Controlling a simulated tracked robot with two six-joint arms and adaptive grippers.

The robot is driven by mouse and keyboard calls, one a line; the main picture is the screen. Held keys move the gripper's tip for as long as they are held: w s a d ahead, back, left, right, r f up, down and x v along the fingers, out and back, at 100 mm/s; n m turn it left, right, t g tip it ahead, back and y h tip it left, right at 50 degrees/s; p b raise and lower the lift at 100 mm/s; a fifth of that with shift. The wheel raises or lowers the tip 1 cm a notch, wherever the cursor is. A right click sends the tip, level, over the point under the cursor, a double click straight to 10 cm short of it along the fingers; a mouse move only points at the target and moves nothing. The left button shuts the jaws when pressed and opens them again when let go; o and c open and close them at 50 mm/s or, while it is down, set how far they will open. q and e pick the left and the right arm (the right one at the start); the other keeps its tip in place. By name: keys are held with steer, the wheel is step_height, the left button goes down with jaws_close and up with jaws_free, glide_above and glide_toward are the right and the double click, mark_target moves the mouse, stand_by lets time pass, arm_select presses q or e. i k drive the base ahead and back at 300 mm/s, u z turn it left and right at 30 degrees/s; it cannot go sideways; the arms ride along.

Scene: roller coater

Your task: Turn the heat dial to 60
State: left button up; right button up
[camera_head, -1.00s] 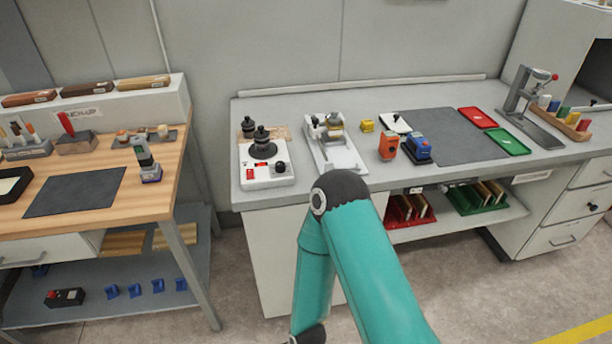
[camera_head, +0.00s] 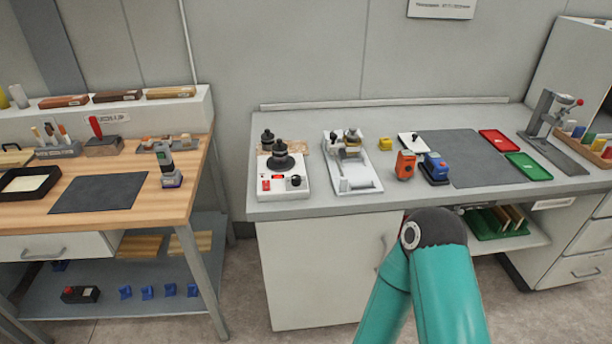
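A white machine (camera_head: 284,188) with a red switch, a small red display and a black knob (camera_head: 296,181) on its front stands on the grey bench, left of centre. Black round parts (camera_head: 284,161) sit on its top. The knob looks like a dial, but its markings are too small to read. A white roller device (camera_head: 351,179) stands just right of it. An orange device (camera_head: 405,165) and a blue device (camera_head: 435,168) stand further right. One teal arm of mine reaches up at the lower right, below the bench edge. Neither gripper is in view.
The grey bench (camera_head: 330,207) holds a dark mat (camera_head: 463,172), a red tray (camera_head: 499,140), a green tray (camera_head: 527,166) and a grey press (camera_head: 549,118). A wooden table (camera_head: 120,206) stands at left, with a gap between. The bench front by the white machine is clear.

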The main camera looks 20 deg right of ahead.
mark_target(296, 180)
steer(key=z, duration=0.1)
steer(key=i, duration=1)
steer(key=u, duration=0.1)
